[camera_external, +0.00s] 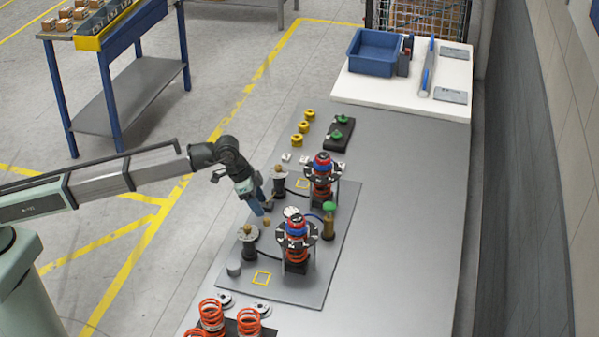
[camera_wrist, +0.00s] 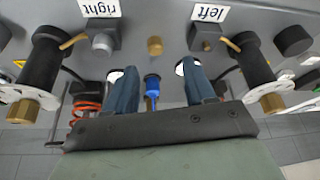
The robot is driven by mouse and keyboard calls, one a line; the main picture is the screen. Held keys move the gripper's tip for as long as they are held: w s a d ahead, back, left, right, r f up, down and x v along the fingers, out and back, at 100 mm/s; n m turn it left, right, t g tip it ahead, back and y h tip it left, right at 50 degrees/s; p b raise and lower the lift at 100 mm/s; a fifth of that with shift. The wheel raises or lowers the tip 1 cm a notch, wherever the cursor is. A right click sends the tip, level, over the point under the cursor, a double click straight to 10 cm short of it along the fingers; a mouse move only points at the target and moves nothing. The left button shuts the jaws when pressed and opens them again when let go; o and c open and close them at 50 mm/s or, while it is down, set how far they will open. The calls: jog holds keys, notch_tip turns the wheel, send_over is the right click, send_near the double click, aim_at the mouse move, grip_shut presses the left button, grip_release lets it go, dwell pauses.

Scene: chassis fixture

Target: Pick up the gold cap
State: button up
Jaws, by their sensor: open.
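A small gold cap (camera_wrist: 154,46) stands on the grey plate in the wrist view, ahead of the gap between my fingers and roughly centred on it. In the external view the gold cap (camera_external: 266,222) shows just below my fingertips. My gripper (camera_wrist: 159,64) is open, with its two blue fingers apart and nothing held between them. In the external view my gripper (camera_external: 261,210) reaches down over the left part of the fixture plate. The exact height of the fingertips above the cap cannot be told.
Black cylinders with brass ends (camera_wrist: 36,70) (camera_wrist: 255,65) stand on both sides in the wrist view. Red-and-blue assemblies (camera_external: 296,245) (camera_external: 322,180) stand to the right on the fixture plate (camera_external: 325,278). A green-topped bottle (camera_external: 329,222) is nearby. The table's right side is clear.

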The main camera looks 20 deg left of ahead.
aim_at(266, 219)
jog(key=shift+s+x, duration=0.15)
jog(key=shift+x, duration=1.2)
jog(key=shift+s+x, duration=0.15)
jog(key=shift+x, duration=1.25)
jog(key=shift+a, duration=0.15)
jog(key=shift+c, duration=0.5)
grip_shut()
